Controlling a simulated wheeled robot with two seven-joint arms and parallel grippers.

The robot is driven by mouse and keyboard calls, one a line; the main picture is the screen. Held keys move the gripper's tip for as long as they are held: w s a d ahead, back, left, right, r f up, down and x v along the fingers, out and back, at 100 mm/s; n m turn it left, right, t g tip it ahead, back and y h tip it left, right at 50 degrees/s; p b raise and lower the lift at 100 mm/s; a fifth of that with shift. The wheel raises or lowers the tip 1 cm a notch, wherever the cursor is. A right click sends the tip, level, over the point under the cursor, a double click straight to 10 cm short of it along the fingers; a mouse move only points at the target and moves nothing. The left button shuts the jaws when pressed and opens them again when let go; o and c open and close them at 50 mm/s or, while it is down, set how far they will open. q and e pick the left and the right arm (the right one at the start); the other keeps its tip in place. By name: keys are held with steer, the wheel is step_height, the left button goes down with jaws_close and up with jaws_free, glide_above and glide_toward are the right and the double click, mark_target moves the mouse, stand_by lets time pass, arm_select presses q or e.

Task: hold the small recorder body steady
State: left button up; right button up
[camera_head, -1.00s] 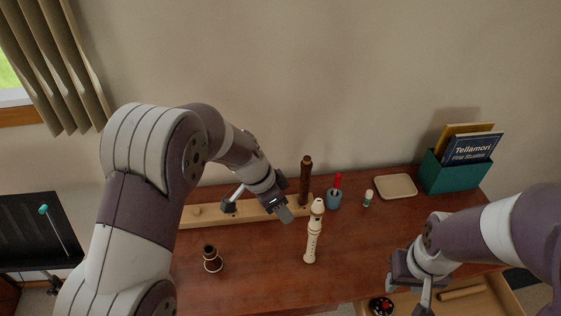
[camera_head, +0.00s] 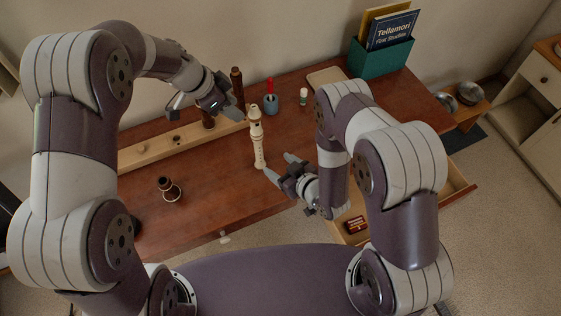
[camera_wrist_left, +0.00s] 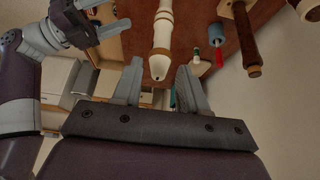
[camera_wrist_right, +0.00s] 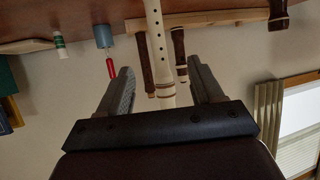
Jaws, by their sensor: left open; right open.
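The small recorder body is cream, with finger holes, and stands upright on the desk in the head view (camera_head: 258,145). My left gripper (camera_head: 238,102) is open just left of its top; in the left wrist view the recorder (camera_wrist_left: 161,35) shows between and beyond the fingers. My right gripper (camera_head: 279,168) is open low on its right side, fingers pointing at it. In the right wrist view the recorder (camera_wrist_right: 157,45) lies in line with the gap between the fingers. Contact cannot be made out; neither gripper is closed on it.
A long wooden peg rack (camera_head: 160,150) with dark brown pieces runs behind. A dark flared piece (camera_head: 169,190) stands at front left. A blue cup (camera_head: 271,104) with a red tool and a small bottle (camera_head: 303,96) stand behind. An open drawer (camera_head: 352,236) juts out at front.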

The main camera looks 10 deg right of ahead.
mark_target(256, 145)
steer(key=x, duration=0.4)
steer(key=r+x, duration=0.1)
steer(key=x, duration=0.8)
steer(key=shift+w+a+r, duration=0.1)
steer(key=shift+w+r, duration=0.2)
arm_select(q)
steer(key=shift+w+a+f, duration=0.1)
steer(key=shift+w, duration=0.05)
arm_select(e)
steer(key=shift+t, duration=0.3)
